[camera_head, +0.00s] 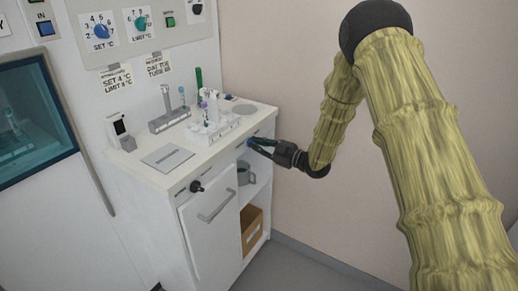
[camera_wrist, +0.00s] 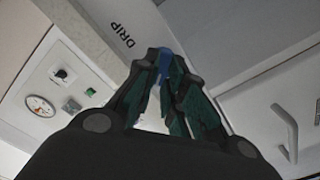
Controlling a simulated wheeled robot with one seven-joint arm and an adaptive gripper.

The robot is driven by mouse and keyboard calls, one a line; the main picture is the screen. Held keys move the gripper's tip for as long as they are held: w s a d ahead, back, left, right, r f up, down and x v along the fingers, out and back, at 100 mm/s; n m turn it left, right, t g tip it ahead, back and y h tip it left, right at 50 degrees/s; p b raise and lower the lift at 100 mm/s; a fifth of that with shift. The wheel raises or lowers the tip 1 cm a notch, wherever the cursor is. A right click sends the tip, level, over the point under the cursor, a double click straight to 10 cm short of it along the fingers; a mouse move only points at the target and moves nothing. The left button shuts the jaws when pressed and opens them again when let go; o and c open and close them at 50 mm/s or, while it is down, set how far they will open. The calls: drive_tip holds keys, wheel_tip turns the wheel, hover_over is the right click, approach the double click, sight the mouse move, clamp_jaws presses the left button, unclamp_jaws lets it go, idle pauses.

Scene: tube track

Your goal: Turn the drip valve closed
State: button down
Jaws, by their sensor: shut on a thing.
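The drip valve is a small blue handle (camera_head: 249,141) on the front edge of the white counter, near its right end. In the wrist view the blue handle (camera_wrist: 166,63) shows between my fingertips, beside the black DRIP label (camera_wrist: 124,35). My gripper (camera_head: 253,145) reaches in from the right and is shut on the handle; its dark green finger pads also show in the wrist view (camera_wrist: 163,78). The fingers hide much of the handle, so I cannot tell its exact turn angle.
A white rack (camera_head: 212,128) with tubes and a grey tube holder (camera_head: 169,120) stand on the counter (camera_head: 148,175). Below my gripper are a grey mug (camera_head: 244,174) and a cardboard box (camera_head: 251,228) on open shelves. A black knob (camera_head: 196,187) sits at the front left.

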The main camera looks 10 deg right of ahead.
drive_tip(key=shift+n, duration=0.3)
drive_tip(key=c, duration=1.5)
unclamp_jaws()
drive_tip(key=v, duration=1.2)
